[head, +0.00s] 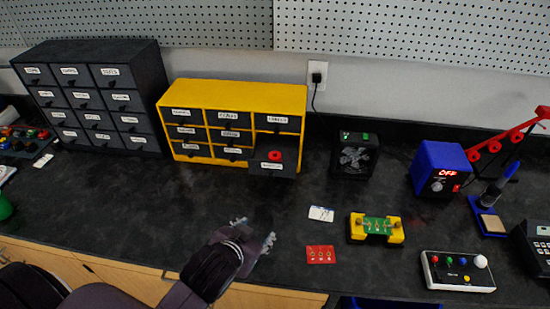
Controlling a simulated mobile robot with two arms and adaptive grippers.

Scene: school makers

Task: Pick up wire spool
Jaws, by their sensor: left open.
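A small red round thing, seemingly the wire spool (275,155), sits in the pulled-out bottom right drawer (271,167) of the yellow drawer cabinet (238,90). The drawer's front hides its lower part. My left gripper (255,232) is open and empty over the front part of the dark worktop. It is nearer to me than the drawer, a little to its left, and apart from it. My right gripper is not in view.
A dark drawer cabinet (140,68) stands at the left. A black fan box (355,157), a yellow board holder (376,239), a red board (320,254) and a blue power unit (438,168) are to the right. The worktop (130,200) before the cabinets is clear.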

